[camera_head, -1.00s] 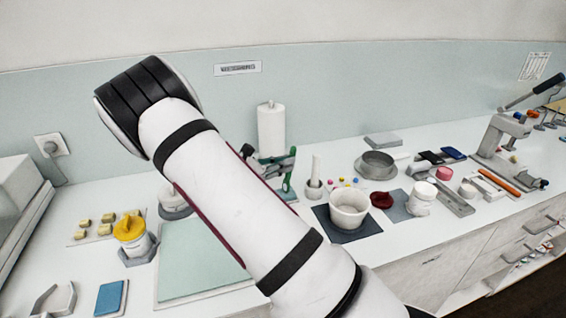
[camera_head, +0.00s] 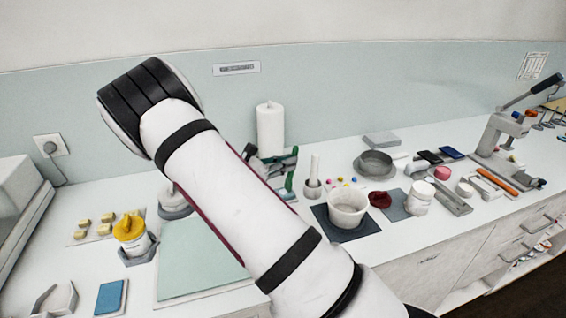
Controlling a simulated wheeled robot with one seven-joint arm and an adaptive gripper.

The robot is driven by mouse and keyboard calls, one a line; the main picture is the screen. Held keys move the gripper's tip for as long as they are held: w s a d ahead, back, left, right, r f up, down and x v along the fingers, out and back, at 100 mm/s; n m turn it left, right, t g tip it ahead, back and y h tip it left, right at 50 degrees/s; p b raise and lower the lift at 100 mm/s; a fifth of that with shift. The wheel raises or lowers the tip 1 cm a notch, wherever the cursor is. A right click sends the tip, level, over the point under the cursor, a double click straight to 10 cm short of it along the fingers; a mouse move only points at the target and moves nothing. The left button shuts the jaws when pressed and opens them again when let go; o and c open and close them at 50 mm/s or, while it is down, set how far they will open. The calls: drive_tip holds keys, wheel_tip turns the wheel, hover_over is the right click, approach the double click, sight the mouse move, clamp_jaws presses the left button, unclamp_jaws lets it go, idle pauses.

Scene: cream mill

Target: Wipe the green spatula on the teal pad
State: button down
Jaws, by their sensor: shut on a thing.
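My gripper (camera_head: 276,159) shows only in part, as dark pieces past the right edge of my white arm, near the paper roll. The rest is hidden behind the arm. It is shut on the green spatula (camera_head: 289,181), whose green parts show at and below the jaws. The spatula's lower end is hard to make out. A large pale teal pad (camera_head: 185,262) lies flat on the counter left of my arm, which covers its right part. A smaller blue-teal pad (camera_head: 109,297) lies at the front left. The spatula appears apart from both pads.
A white paper roll (camera_head: 270,128) stands behind the gripper. A mortar (camera_head: 314,183) with pestle and a white pot (camera_head: 347,208) on a dark mat are to its right. A yellow-topped jar (camera_head: 131,240) stands left of the large pad.

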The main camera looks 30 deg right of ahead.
idle(1.3)
drive_tip(key=shift+w+a+f, duration=0.1)
drive_tip(key=shift+w+a, duration=0.05)
drive_tip(key=shift+a, duration=0.4)
drive_tip(key=shift+w+a, duration=0.15)
drive_tip(key=shift+a, duration=0.4)
drive_tip(key=shift+d, duration=0.15)
